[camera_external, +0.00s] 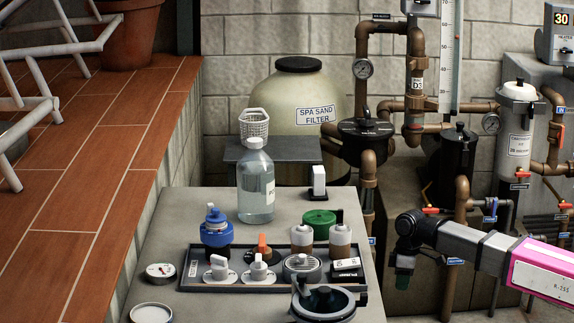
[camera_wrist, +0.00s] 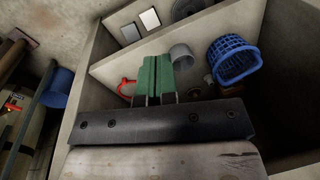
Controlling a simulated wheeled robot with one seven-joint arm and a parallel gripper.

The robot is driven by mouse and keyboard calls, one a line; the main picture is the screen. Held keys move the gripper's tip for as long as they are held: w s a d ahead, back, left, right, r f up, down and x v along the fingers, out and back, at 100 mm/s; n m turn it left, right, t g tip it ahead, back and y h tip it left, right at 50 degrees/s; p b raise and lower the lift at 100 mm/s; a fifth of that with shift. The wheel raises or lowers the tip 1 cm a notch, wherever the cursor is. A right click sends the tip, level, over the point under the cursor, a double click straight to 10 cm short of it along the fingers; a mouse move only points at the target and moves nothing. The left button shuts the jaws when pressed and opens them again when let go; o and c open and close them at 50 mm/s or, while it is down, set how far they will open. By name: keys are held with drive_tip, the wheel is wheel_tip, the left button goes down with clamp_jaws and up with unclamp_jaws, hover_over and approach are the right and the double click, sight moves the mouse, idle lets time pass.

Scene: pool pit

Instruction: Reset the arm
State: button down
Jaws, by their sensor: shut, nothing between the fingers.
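My gripper (camera_external: 403,278) hangs at the right of the external view, beside the grey bench (camera_external: 166,238) and apart from it. Its green fingertips point down, and the pink and grey arm reaches in from the right edge. In the wrist view the two green fingers (camera_wrist: 153,76) lie side by side, shut with nothing between them. Below them the wrist view shows a dark bar with bolts and a pale worn surface.
A black tray (camera_external: 188,262) with valves and knobs sits on the bench, near a clear bottle (camera_external: 256,185). Brown pipes (camera_external: 463,200) stand behind my gripper. The wrist view shows a blue basket (camera_wrist: 234,60), a grey ring (camera_wrist: 181,56) and pale walls.

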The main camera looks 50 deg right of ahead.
drive_tip(key=s+d+f+m+h, duration=0.1)
drive_tip(key=s+d+f+m, duration=0.1)
drive_tip(key=s+f, duration=0.6)
drive_tip(key=s+d+f+m, duration=0.2)
drive_tip(key=s+f+m, duration=0.2)
drive_tip(key=s+f, duration=0.5)
drive_tip(key=shift+s+f+m+t+h, duration=0.2)
drive_tip(key=shift+s+m+t+h, duration=0.15)
drive_tip(key=shift+s, duration=0.2)
drive_tip(key=shift+d, duration=0.1)
idle(1.2)
